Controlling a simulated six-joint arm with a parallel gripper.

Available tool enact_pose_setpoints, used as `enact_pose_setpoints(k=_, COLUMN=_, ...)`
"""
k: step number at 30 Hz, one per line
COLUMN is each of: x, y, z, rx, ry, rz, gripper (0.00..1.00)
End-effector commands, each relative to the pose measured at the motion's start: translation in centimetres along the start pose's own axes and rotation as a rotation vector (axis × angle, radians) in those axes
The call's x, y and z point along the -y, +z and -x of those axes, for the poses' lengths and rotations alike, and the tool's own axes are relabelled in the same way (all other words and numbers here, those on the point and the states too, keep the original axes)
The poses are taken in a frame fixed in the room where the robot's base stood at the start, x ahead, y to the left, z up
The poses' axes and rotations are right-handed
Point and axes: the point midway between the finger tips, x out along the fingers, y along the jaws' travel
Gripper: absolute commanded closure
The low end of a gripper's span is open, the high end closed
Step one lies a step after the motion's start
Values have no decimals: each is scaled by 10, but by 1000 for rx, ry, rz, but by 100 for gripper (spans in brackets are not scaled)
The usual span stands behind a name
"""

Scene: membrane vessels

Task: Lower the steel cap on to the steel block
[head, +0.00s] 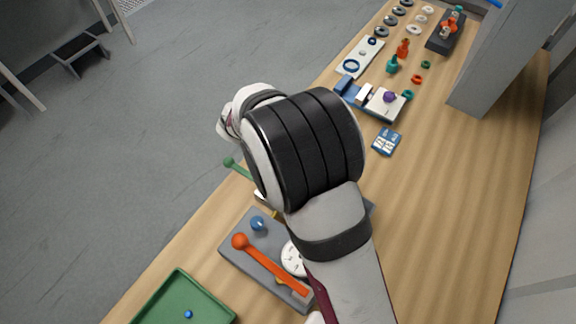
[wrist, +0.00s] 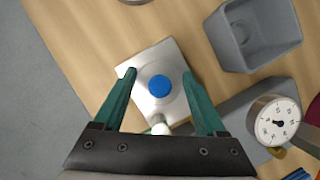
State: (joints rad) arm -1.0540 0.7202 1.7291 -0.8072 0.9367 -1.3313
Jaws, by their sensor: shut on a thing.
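In the wrist view the steel cap (wrist: 160,86), round and silver with a blue centre, sits between the two green fingers of my gripper (wrist: 159,76). My gripper is shut on it. The steel block (wrist: 157,52), a pale square-looking piece, lies behind the cap in this view, which stands roughly over its middle. I cannot tell whether cap and block touch. A small white rounded piece (wrist: 160,129) shows at the block's near edge. In the head view my wrist hides the gripper, the cap and most of the block.
A grey base with a round gauge (wrist: 277,122) is at right in the wrist view, below a grey open bin (wrist: 233,52). In the head view an orange lever (head: 270,265), a blue ball (head: 258,223) and a green tray (head: 160,297) are near.

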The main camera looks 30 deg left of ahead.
Motion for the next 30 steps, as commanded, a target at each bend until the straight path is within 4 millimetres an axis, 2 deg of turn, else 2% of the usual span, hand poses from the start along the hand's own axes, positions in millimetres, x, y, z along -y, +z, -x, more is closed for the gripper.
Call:
enact_pose_setpoints(k=1, x=0, y=0, z=0, rx=0, ry=0, rz=0, gripper=95)
enact_pose_setpoints(k=2, x=0, y=0, z=0, rx=0, ry=0, rz=0, gripper=23)
enact_pose_setpoints(k=6, x=0, y=0, z=0, rx=0, ry=0, rz=0, gripper=0)
enact_pose_setpoints(k=13, x=0, y=0, z=2, rx=0, ry=0, rz=0, gripper=0)
enact_pose_setpoints(k=17, x=-1, y=0, z=18, rx=0, ry=3, rz=-1, gripper=0)
enact_pose_setpoints(k=24, x=-1, y=0, z=93, rx=-1, ry=7, rz=-1, gripper=0)
enact_pose_setpoints(k=30, x=-1, y=0, z=142, rx=0, ry=4, rz=1, gripper=0)
